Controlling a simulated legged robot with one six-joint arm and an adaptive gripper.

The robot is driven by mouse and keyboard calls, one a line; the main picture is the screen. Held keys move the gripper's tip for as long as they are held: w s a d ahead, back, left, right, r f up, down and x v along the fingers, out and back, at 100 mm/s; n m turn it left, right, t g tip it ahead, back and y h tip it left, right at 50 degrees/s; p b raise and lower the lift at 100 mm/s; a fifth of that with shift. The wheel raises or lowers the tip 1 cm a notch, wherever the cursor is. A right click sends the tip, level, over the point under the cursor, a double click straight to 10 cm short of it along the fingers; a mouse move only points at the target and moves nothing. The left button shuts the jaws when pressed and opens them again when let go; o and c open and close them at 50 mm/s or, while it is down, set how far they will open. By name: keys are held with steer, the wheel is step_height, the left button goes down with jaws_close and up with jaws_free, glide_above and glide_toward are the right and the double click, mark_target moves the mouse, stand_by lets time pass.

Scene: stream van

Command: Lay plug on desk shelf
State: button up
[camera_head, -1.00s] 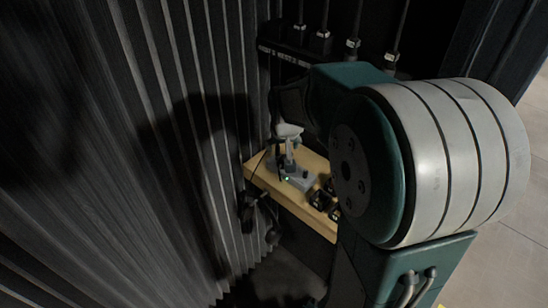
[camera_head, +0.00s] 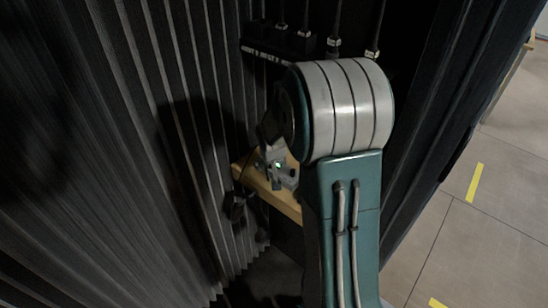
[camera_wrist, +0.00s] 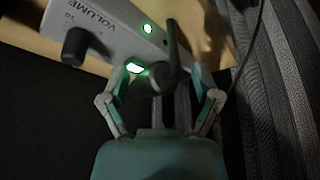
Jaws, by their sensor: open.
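The wooden desk shelf (camera_head: 284,201) juts from the dark wall in the head view, partly hidden by my arm. Its pale wood also shows at the top of the wrist view (camera_wrist: 95,58). A grey device marked VOLUME (camera_wrist: 103,27), with a black knob and green lights, sits on it. My gripper (camera_wrist: 163,72) is open at the device's edge, fingers spread to either side. A dark, stick-like piece (camera_wrist: 173,42), which looks like the plug, stands between the fingers. I cannot tell whether it is seated in the device or touches a finger.
A corrugated dark wall (camera_head: 150,150) rises close on the left. A thin dark cable (camera_wrist: 250,45) hangs at right in the wrist view. Several labelled cables run into a black strip (camera_head: 285,42) above the shelf. Tiled floor (camera_head: 480,220) lies open at right.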

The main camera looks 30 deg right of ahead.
steer(key=shift+w+f, duration=0.1)
steer(key=shift+f, duration=0.15)
jaws_close()
